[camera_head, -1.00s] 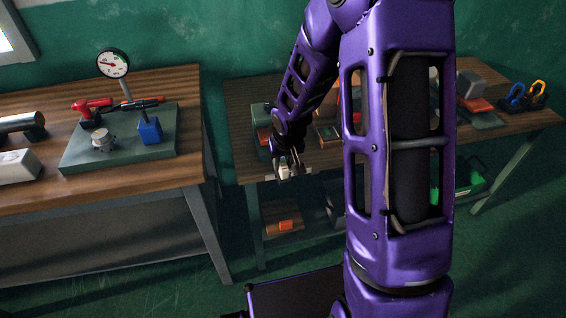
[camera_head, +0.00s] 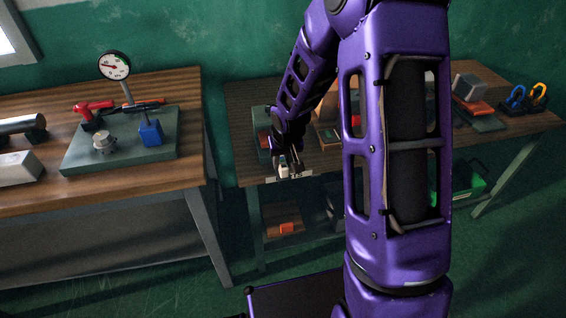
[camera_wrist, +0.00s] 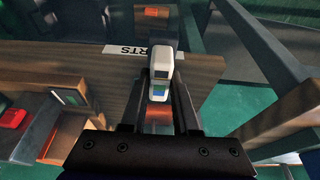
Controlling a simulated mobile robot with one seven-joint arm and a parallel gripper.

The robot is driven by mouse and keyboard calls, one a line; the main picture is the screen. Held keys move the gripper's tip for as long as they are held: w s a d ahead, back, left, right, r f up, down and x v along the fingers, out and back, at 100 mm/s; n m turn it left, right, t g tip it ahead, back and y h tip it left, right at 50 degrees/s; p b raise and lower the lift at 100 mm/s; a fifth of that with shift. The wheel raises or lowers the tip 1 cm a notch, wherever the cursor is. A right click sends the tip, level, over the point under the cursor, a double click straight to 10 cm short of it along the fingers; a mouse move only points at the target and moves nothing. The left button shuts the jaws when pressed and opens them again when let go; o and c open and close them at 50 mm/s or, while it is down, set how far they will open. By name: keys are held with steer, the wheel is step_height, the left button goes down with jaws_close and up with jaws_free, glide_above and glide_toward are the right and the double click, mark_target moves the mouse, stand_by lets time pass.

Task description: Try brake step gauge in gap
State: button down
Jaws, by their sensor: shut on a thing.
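My gripper (camera_head: 289,167) is at the front edge of the right-hand bench (camera_head: 245,108), level with a white sign there. It is shut on a small pale block-like piece, the likely step gauge (camera_head: 283,172). In the wrist view the gripper (camera_wrist: 163,85) points away from the camera, with the gauge (camera_wrist: 160,68) upright between its dark fingers. The gauge has a white body with a dark patch and blue-green markings. I cannot make out the brake or a gap.
The sign (camera_wrist: 143,51) reads "RTS" where visible, beside the gauge. The left bench (camera_head: 187,90) carries a green plate (camera_head: 120,160) with a dial gauge (camera_head: 114,66) and blue block (camera_head: 150,133). A red item (camera_wrist: 14,118) lies at the wrist view's left. My arm hides the right bench's middle.

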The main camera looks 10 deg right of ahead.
mark_target(288, 180)
steer(key=shift+w, duration=2.3)
stand_by(2.1)
stand_by(0.4)
steer(key=shift+s+b, duration=1.1)
steer(key=shift+s, duration=4.55)
steer(key=p+v, duration=0.2)
steer(key=p, duration=0.1)
steer(key=shift+w+r+p, duration=0.15)
steer(key=shift+r+p, duration=0.15)
steer(key=shift+r, duration=0.1)
